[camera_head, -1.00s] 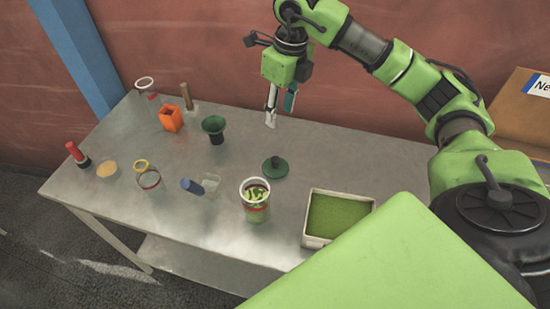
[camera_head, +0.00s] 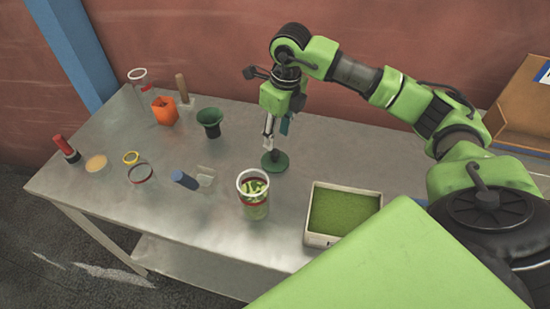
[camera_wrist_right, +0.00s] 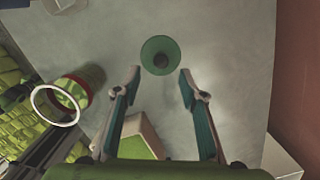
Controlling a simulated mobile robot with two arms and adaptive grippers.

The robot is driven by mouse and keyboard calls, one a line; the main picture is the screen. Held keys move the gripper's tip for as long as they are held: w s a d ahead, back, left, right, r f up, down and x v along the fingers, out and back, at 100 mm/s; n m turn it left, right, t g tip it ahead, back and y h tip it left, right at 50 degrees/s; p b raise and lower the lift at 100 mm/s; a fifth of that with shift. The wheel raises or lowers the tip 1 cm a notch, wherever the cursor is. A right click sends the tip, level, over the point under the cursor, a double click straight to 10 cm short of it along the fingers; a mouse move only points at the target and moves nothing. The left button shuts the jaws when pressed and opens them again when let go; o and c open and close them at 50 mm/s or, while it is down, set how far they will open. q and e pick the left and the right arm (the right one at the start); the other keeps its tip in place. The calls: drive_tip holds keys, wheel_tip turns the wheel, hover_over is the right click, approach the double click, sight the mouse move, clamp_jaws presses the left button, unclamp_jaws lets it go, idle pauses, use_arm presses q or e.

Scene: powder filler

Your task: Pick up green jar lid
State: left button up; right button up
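The green jar lid (camera_head: 275,162) is a dark green disc with a dark knob on top, lying flat on the table. In the right wrist view the lid (camera_wrist_right: 160,56) sits just beyond the fingertips, between their lines. My right gripper (camera_head: 268,141) hangs above the lid, fingers pointing down. In the wrist view its two fingers (camera_wrist_right: 160,73) are spread apart with nothing between them. In the head view the fingers overlap the lid's back part; I cannot tell if they touch it. My left gripper is not in view.
A glass jar with green contents (camera_head: 253,196) stands in front of the lid, and a tray of green powder (camera_head: 341,213) is to its right. A dark green funnel (camera_head: 210,122) is to the left. The steel table (camera_head: 330,145) is clear right of the lid.

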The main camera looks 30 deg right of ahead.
sight(275, 152)
drive_tip(key=f, duration=0.3)
drive_tip(key=shift+w, duration=0.2)
drive_tip(key=shift+f+p, duration=0.2)
drive_tip(key=shift+p, duration=0.3)
wheel_tip(275, 152, down, 4)
drive_tip(key=shift+w+f+p, duration=0.15)
drive_tip(key=shift+p, duration=0.95)
drive_tip(key=shift+w+f, duration=0.1)
drive_tip(key=shift+f, duration=0.1)
drive_tip(key=c, duration=1)
